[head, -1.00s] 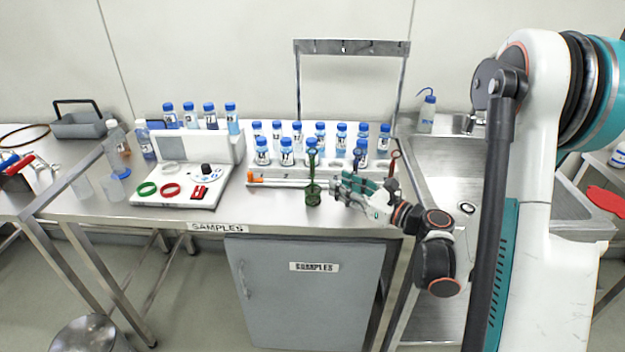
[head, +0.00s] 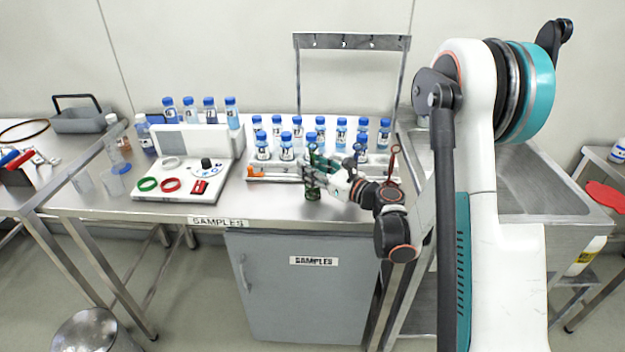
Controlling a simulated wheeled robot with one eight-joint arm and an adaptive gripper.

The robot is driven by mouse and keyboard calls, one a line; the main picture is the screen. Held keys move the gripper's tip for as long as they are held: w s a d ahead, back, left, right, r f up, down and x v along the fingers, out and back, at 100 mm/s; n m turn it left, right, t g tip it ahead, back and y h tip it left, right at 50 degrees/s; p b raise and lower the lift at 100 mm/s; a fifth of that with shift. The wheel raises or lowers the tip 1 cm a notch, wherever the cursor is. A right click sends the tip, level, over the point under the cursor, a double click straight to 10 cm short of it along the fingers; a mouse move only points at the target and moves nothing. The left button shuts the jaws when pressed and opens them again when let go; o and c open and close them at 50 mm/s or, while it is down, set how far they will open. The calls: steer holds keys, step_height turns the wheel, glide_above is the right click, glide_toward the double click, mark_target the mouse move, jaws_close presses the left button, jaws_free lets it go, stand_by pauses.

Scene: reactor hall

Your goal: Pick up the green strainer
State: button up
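The green strainer (head: 313,194) stands near the front edge of the steel bench in the head view. Its lower cup shows below my gripper, and most of its upright handle is hidden behind the fingers. My gripper (head: 310,172) reaches in from the right, with its fingers at the strainer's handle. I cannot tell whether the fingers touch the handle or have closed on it.
Several blue-capped bottles (head: 286,147) stand in rows behind my gripper. A red-handled tool (head: 393,158) stands close on its right. A white device (head: 180,192) with coloured rings is on the left. The bench front beside the strainer is clear.

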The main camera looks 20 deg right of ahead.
jaws_close()
steer(key=shift+r, duration=0.1)
